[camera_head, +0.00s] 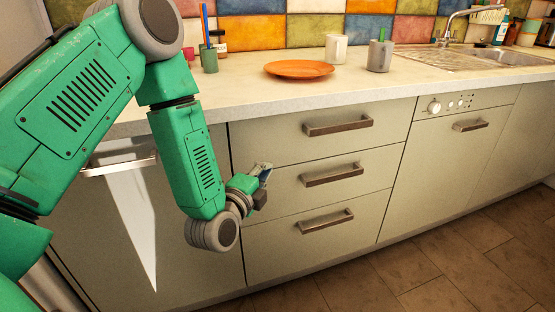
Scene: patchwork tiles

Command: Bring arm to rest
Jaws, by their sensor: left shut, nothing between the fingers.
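My left arm (195,160) is green with grey joints and comes in from the left, bent downward at the elbow. My left gripper (264,180) is small in the picture, in front of the drawer fronts and below the counter edge. It is shut and empty. I cannot tell how far it is from the drawers. My right arm and right gripper are not in view.
The counter (225,91) holds an orange plate (298,69), mugs (380,55) and a green cup with utensils (209,60). A sink (480,57) is at the right. Floor (430,260) is clear.

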